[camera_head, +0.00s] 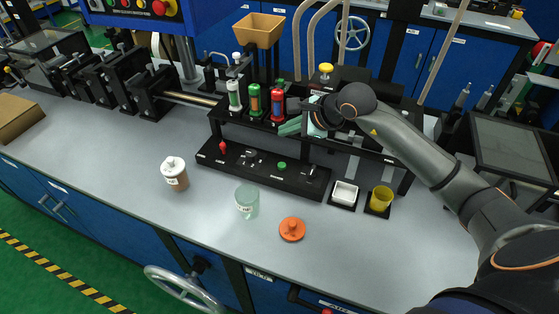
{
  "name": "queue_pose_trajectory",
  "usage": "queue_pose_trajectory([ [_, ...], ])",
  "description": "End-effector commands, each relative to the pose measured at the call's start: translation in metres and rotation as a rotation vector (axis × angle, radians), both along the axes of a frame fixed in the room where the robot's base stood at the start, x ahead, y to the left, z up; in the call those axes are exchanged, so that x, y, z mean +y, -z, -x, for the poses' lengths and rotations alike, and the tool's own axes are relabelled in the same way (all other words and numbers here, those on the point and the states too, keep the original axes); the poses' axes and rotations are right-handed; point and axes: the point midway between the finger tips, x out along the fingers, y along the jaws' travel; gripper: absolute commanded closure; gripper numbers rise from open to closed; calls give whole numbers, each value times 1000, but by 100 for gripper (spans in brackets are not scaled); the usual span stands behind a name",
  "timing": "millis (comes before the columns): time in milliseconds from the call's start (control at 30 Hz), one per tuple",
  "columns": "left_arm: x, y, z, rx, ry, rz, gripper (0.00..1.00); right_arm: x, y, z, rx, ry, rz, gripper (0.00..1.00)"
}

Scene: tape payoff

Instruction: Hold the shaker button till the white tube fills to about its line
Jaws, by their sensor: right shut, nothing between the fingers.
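The white tube (234,95) stands upright at the left end of a row in a black rack, beside a green tube (254,99) and a red tube (277,103). Its line and fill level are too small to read. Below the rack, a black panel (310,184) carries a red knob (223,147), small switches and a green button (282,165); I cannot tell which is the shaker button. My left gripper is out of view.
A tan hopper (259,30) stands behind the tubes. On the bench are a white-lidded brown jar (175,178), a pale green cup (247,206), an orange lid (292,230), a white dish (345,192) and a yellow cup (380,199). The bench's front left is clear.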

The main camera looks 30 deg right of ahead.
Motion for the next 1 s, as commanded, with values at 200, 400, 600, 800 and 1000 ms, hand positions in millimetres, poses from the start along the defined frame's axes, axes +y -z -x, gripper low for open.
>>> queue_pose_trajectory([
  [200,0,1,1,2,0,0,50,0,1,0,1,0,-2,100],
  [400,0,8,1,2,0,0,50,1,12,0,2,0,-2,100],
  [600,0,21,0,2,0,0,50,1,36,0,2,0,-2,100],
  [800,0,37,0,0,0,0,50,1,66,0,3,-1,-3,100],
  [1000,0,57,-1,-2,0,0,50,0,87,0,0,-1,-1,100],
])
